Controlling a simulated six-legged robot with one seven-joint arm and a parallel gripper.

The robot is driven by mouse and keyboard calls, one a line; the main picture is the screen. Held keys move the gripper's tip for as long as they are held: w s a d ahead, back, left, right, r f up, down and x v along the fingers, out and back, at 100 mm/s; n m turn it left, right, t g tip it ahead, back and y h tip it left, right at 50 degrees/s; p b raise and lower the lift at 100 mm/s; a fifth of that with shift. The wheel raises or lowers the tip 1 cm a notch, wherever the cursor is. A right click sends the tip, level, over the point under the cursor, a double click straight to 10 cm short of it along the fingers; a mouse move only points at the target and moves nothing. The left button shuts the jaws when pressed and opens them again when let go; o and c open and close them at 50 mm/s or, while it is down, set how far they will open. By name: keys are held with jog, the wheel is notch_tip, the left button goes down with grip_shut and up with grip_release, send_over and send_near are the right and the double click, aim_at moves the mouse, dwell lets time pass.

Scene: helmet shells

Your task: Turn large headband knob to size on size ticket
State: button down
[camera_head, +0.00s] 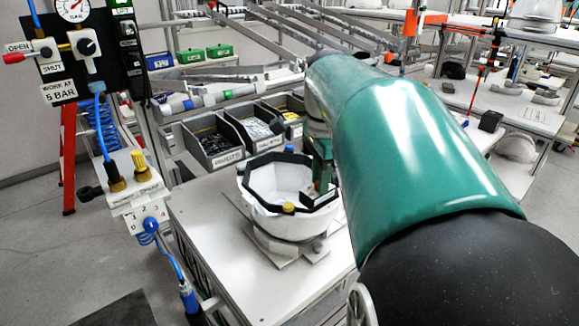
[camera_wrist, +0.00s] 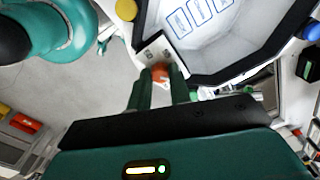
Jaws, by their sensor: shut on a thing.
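A white helmet shell (camera_head: 285,222) sits open side up on a grey stand (camera_head: 285,247), with a black headband (camera_head: 262,168) around its inside. A yellow knob (camera_head: 288,207) is at its near rim and a blue knob (camera_head: 288,148) at its far side. In the wrist view, my gripper (camera_wrist: 163,86) is shut on an orange knob (camera_wrist: 160,72) beside a pale marked plate (camera_wrist: 152,50) at the band's edge. The fingers hide part of the knob. Blue-outlined labels (camera_wrist: 200,12) show inside the shell; their text is too small to read.
Grey bins (camera_head: 212,140) of small parts stand behind the shell. An air panel (camera_head: 85,50) and a valve block with yellow fittings (camera_head: 137,185) are at left. The white bench (camera_head: 215,235) has bare room left of the stand.

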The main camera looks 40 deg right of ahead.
jog(key=n, duration=1.1)
jog(key=shift+n, duration=2.3)
jog(key=shift+s, duration=0.1)
jog(key=c, duration=1.3)
grip_release()
jog(key=shift+r, duration=0.1)
notch_tip(320, 180, up, 14)
jog(key=shift+d+f, duration=0.15)
jog(key=shift+f, duration=0.05)
